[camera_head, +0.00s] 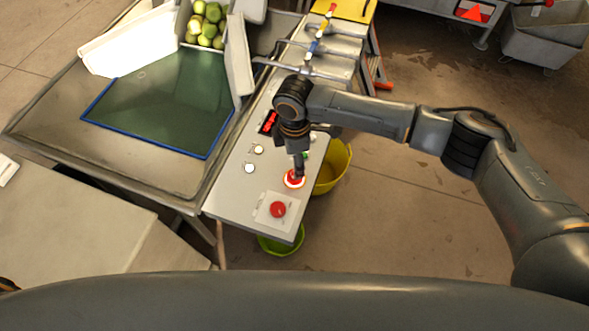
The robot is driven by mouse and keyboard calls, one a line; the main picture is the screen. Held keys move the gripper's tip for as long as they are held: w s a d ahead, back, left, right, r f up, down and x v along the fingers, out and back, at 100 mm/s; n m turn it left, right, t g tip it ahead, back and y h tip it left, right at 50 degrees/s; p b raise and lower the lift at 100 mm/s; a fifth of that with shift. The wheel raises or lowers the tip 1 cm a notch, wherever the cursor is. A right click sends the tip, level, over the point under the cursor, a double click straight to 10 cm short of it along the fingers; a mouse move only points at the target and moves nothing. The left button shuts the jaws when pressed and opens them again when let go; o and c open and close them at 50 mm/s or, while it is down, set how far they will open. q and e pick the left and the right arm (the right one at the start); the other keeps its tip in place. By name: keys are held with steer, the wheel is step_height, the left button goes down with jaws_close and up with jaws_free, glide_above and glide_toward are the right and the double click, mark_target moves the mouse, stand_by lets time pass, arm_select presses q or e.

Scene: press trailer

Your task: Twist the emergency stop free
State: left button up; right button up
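The grey control panel (229,190) carries two red buttons. One red button (293,179) has a bright ring around it and sits near the panel's right edge. The other red button (278,209) stands on a pale square plate nearer to me. I cannot tell for sure which is the emergency stop. My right gripper (299,173) points down at the ringed button, with its fingertips at or just above it and partly covering it. Whether it touches or grips the button cannot be made out. My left gripper is not in view.
Two small pale buttons (254,158) and a red-lit display (268,122) are on the panel, with levers (318,47) behind. A yellow bucket (333,168) and a green bucket (281,244) stand below its edge. A blue-edged green mat (165,98) lies left; open floor is right.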

step_height(320, 180, down, 7)
steer(key=shift+p, duration=0.3)
steer(key=c, duration=1.2)
steer(key=shift+r+m, duration=0.1)
steer(key=shift+m, duration=0.3)
steer(key=m+p, duration=0.2)
steer(key=m, duration=0.1)
steer(key=shift+m+p, duration=1.15)
steer(key=shift+m, duration=0.85)
